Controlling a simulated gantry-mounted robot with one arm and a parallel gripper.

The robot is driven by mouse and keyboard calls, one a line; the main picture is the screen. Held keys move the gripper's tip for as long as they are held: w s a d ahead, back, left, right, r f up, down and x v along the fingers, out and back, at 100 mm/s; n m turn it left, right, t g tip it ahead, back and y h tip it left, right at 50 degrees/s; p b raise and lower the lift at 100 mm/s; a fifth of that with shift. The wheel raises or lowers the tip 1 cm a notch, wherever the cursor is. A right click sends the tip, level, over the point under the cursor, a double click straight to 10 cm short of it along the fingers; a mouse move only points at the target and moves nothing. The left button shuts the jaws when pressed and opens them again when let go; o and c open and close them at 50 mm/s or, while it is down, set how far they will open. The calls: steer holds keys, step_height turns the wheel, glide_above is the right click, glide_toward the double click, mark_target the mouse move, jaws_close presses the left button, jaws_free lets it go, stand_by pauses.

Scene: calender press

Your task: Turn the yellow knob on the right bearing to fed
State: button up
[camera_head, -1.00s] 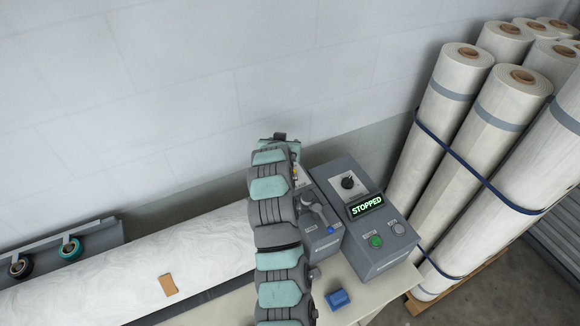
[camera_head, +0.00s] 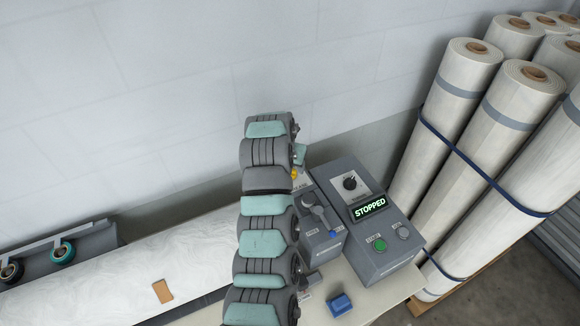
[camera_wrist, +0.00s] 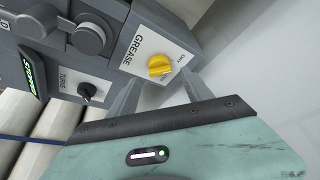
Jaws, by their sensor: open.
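The yellow knob (camera_wrist: 160,65) sits on a white plate marked GREASE (camera_wrist: 150,48) on the grey bearing housing in the wrist view. Small lettering stands at the plate's edges; one word beside the knob is partly hidden. My gripper (camera_wrist: 162,83) is open, with one finger on each side just short of the knob. I cannot tell whether either finger touches it. In the head view a bit of the yellow knob (camera_head: 295,173) shows beside my arm, which hides most of the bearing and the fingers.
The grey control box (camera_head: 385,255) has a lit STOPPED display (camera_head: 369,207), a black selector knob (camera_head: 350,182) and a green button (camera_head: 380,244). A grey lever (camera_head: 314,212) stands left of it. A blue block (camera_head: 339,304) lies on the table. Tall wrapped rolls (camera_head: 455,100) crowd the right.

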steer(key=shift+x, duration=1.9)
steer(key=shift+c, duration=0.3)
jaws_close()
steer(key=shift+a+f+m, duration=0.1)
steer(key=shift+m, duration=0.2)
steer(key=m+b, duration=0.1)
steer(key=b, duration=0.1)
steer(key=m+g+h+b, duration=0.1)
steer(key=m+b, duration=0.1)
steer(key=b, duration=0.1)
steer(key=shift+a+f+m, duration=0.15)
steer(key=shift+f+m, duration=0.05)
steer(key=shift+m, duration=0.1)
steer(key=m+b, duration=0.1)
steer(key=b, duration=0.1)
steer(key=m+h+b, duration=0.1)
steer(key=b, duration=0.1)
steer(key=shift+w+r+m+g, duration=0.1)
steer(key=shift+r+m+g, duration=0.1)
steer(key=shift+m+g, duration=0.2)
steer(key=shift+b, duration=0.45)
